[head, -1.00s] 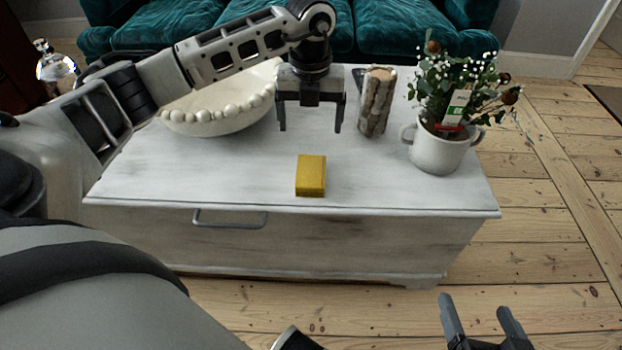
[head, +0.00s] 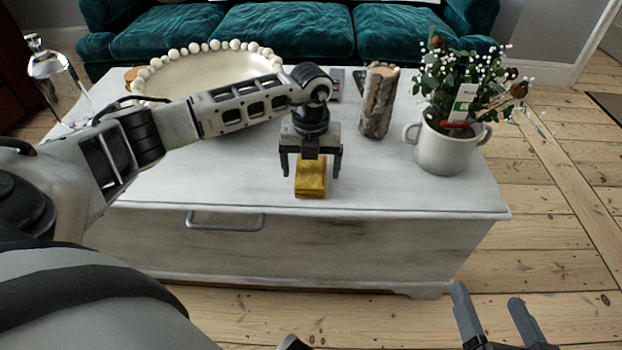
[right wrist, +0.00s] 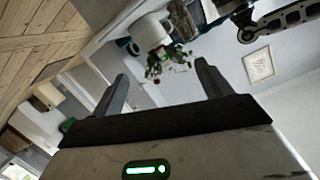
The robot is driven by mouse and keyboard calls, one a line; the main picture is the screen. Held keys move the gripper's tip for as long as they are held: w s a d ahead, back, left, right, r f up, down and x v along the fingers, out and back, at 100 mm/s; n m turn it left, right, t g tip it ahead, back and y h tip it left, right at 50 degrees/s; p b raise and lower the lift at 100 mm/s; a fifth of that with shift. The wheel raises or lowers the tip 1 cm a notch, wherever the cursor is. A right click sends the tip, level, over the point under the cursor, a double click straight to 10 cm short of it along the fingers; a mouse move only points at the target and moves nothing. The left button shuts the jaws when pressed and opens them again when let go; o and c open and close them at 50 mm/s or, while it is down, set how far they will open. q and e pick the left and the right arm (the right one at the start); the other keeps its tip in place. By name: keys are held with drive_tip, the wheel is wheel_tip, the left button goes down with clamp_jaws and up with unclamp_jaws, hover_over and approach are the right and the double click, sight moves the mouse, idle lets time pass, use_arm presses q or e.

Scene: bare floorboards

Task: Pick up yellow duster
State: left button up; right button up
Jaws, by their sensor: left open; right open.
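The yellow duster (head: 311,181) is a small yellow block near the front edge of the white chest (head: 400,192). My left gripper (head: 311,172) is open and points down over the duster, one finger on each side in the head view. It hides the duster's far end. I cannot tell whether the fingers touch it. My right gripper (head: 497,318) is open and empty over the floor at the lower right; its fingers also show in the right wrist view (right wrist: 163,88).
A beaded white bowl (head: 206,75) sits behind my left arm. A log-like holder (head: 377,100) and a white pot with flowers (head: 445,145) stand to the right on the chest. A green sofa (head: 285,33) is behind. The chest top right of the duster is clear.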

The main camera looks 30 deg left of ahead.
sight(312, 172)
use_arm(q)
drive_tip(key=c, duration=1)
drive_tip(key=shift+c, duration=0.3)
use_arm(e)
drive_tip(key=shift+r, duration=0.15)
use_arm(q)
drive_tip(key=shift+r, duration=0.15)
drive_tip(key=shift+r+p, duration=0.45)
drive_tip(key=shift+r, duration=0.15)
drive_tip(key=r, duration=0.1)
drive_tip(key=r+p, duration=0.1)
drive_tip(key=shift+s+d+r, duration=0.15)
drive_tip(key=shift+d+r, duration=0.05)
drive_tip(key=shift+r, duration=0.2)
drive_tip(key=s+d+r+p, duration=0.4)
drive_tip(key=s+d+r, duration=0.4)
drive_tip(key=s, duration=0.2)
drive_tip(key=shift+s+d+r, duration=0.25)
drive_tip(key=shift+r, duration=0.15)
use_arm(e)
drive_tip(key=f, duration=0.1)
drive_tip(key=d+f+g+h, duration=0.1)
drive_tip(key=f+n+g+h, duration=0.1)
drive_tip(key=shift+s+d+f, duration=0.15)
drive_tip(key=shift+d+f, duration=0.05)
drive_tip(key=shift+d, duration=0.2)
